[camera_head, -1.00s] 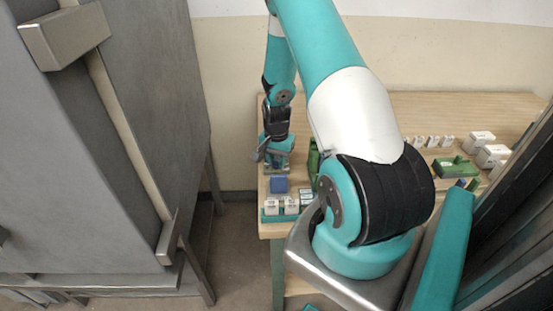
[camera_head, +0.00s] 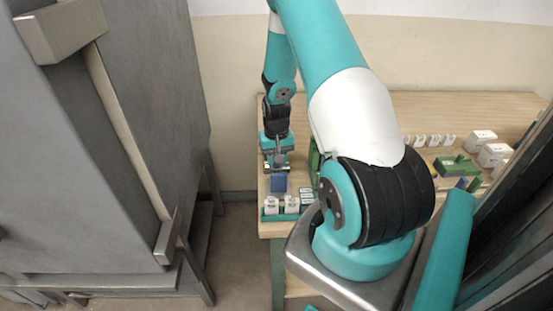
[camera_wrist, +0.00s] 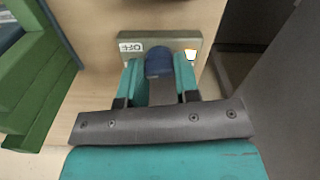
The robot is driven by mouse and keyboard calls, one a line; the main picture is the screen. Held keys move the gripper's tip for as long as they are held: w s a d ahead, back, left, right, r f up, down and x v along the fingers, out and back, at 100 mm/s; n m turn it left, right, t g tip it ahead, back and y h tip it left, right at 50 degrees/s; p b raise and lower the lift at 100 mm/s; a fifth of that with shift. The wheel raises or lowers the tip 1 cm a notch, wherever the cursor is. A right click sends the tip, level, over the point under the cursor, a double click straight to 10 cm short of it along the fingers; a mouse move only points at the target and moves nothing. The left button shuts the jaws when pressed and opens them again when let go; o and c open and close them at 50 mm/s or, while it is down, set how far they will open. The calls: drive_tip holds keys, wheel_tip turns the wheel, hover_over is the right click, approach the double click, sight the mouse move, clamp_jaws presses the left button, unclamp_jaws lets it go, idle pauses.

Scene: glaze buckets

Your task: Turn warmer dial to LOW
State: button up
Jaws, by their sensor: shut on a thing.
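In the wrist view a blue dial (camera_wrist: 158,61) sits at the front of a grey-green panel (camera_wrist: 186,38). The panel has a pale label with dark marks at its left and a white mark edged in orange at its right. My gripper (camera_wrist: 158,78) has its teal fingers on both sides of the dial and is shut on it. In the head view my gripper (camera_head: 277,162) is low over the left end of the wooden table; the dial is hard to make out there. Which setting the dial points to cannot be read.
A blue block (camera_head: 279,183) and small white boxes (camera_head: 291,204) stand at the table's near left. A green item (camera_wrist: 32,75) lies left of my gripper in the wrist view. A large grey metal cabinet (camera_head: 150,80) stands left, across a gap. More white boxes (camera_head: 480,141) are farther right.

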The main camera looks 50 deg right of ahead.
drive_tip(key=shift+w+n, duration=0.1)
drive_tip(key=shift+n, duration=1.2)
drive_tip(key=o, duration=0.9)
wheel_tip(320, 180, up, 18)
drive_tip(key=shift+f+b, duration=0.25)
drive_tip(key=shift+b, duration=0.6)
